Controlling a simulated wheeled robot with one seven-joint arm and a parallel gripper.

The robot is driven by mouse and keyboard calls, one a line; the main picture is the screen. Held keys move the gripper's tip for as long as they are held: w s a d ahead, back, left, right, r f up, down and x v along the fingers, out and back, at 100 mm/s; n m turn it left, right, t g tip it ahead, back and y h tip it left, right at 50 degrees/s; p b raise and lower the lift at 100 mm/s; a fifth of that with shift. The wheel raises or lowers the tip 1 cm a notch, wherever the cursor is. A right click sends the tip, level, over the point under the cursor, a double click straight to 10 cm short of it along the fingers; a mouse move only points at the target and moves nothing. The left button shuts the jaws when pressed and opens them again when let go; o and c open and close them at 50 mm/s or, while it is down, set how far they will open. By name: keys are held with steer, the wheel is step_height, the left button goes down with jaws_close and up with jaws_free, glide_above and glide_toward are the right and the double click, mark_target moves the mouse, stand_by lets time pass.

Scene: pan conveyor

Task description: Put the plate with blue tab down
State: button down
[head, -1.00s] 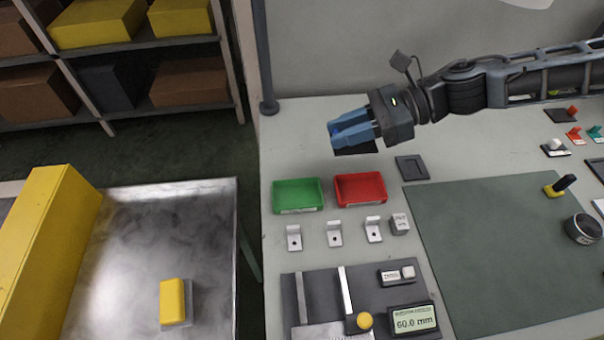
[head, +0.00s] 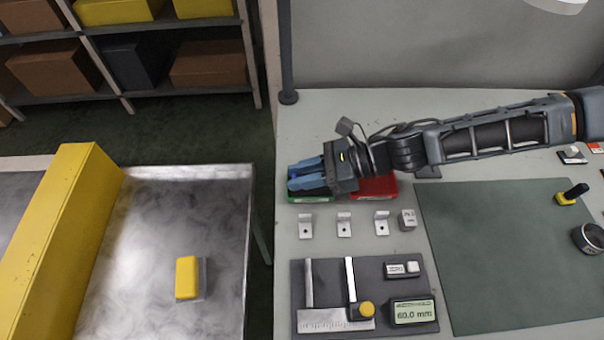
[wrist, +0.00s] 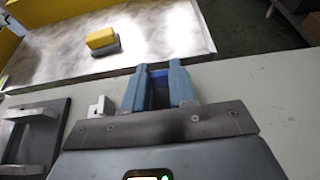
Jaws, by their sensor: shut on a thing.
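My gripper (head: 296,174) has blue fingers and is over the green tray (head: 310,199), covering most of it. In the wrist view my gripper (wrist: 160,72) is closed on a dark blue tab (wrist: 160,80) between its fingers. The plate below the tab is hidden by the fingers and wrist, so I cannot tell whether it touches anything.
A red tray (head: 374,189) sits partly under my wrist. Several metal brackets (head: 344,226) stand in front of the trays, before a grey measuring board (head: 325,272). A metal surface (head: 140,230) with a yellow-topped block (head: 187,278) lies left. The green mat (head: 500,270) has free room.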

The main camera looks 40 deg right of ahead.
steer(key=shift+f, duration=0.5)
steer(key=shift+f, duration=0.1)
steer(key=c, duration=1.2)
jaws_free()
steer(key=b+v, duration=0.2)
steer(key=v, duration=1)
